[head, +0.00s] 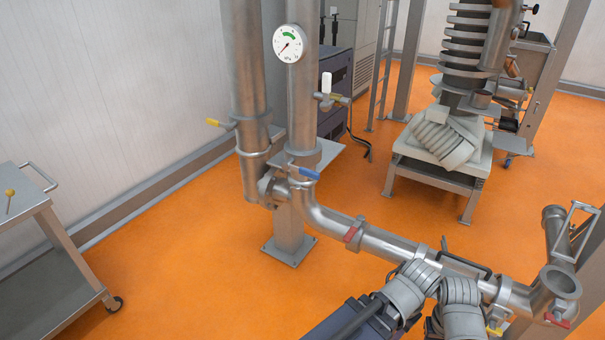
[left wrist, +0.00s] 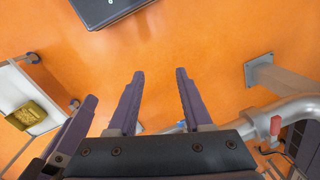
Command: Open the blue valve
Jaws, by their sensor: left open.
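The blue valve handle (head: 303,172) is a short lever on the metal pipework in the head view, just below the joint of the upright pipe (head: 301,110). It points to the right and slightly down. Neither gripper shows in the head view.
A yellow handle (head: 221,124) and a red handle (head: 354,230) are on nearby pipes. The red one also shows in the wrist view (left wrist: 275,126). A pressure gauge (head: 289,43) is above. A metal cart (head: 62,255) stands at left. Floor between cart and pipes is clear.

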